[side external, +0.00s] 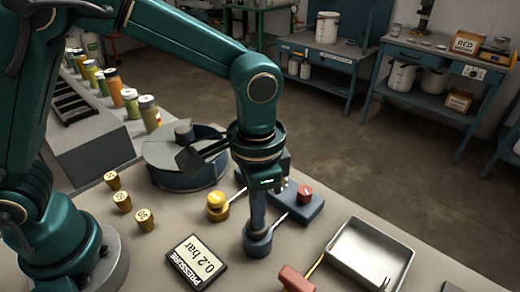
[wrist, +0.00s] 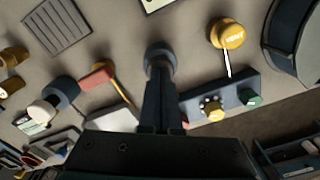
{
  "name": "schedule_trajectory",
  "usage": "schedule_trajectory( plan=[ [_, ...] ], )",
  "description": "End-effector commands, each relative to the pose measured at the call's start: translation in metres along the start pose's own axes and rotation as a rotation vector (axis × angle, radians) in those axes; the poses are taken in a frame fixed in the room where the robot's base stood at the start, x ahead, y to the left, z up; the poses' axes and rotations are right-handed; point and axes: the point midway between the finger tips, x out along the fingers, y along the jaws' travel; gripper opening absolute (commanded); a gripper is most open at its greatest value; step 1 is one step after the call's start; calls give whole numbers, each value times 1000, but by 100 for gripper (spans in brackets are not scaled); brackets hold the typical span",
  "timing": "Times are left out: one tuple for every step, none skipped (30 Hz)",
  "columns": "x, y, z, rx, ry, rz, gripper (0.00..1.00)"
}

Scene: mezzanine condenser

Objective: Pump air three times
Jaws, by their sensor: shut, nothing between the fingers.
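A dark blue round piece (side external: 257,243), likely the pump's plunger, stands on the bench directly below my gripper (side external: 256,222). In the wrist view the round piece (wrist: 160,58) shows just past my closed fingertips (wrist: 158,72). My gripper is shut and empty, pointing down, with its tips at or very near the top of the piece; contact cannot be told for sure. A yellow knob (side external: 216,205), marked VENT in the wrist view (wrist: 226,33), sits to the left of the fingers.
A blue box (side external: 296,206) with a red knob (side external: 304,194) stands close behind my gripper. A metal tray (side external: 368,256) and a red-handled piece (side external: 296,280) lie to the right. A round dark vessel (side external: 186,155) and several brass pegs (side external: 122,201) are at left.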

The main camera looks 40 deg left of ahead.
Motion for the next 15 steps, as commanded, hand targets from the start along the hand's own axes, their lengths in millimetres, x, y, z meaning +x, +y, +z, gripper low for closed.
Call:
schedule_trajectory(
  plan=[
    [2,0,0,0,-3,0,0],
    [3,0,0,0,-3,0,0],
    [4,0,0,0,-2,0,0],
    [3,0,0,0,-1,0,0],
    [3,0,0,0,-1,0,0],
    [3,0,0,0,-1,0,0],
    [3,0,0,0,-1,0,0],
    [3,0,0,0,-1,0,0],
    [3,0,0,0,-1,0,0],
    [3,0,0,0,-1,0,0],
    [3,0,0,0,-1,0,0],
    [2,0,0,0,0,0,0],
    [0,0,0,0,0,0,0],
    [-2,0,0,0,1,0,0],
    [-4,0,-1,0,2,0,0]
  ],
)
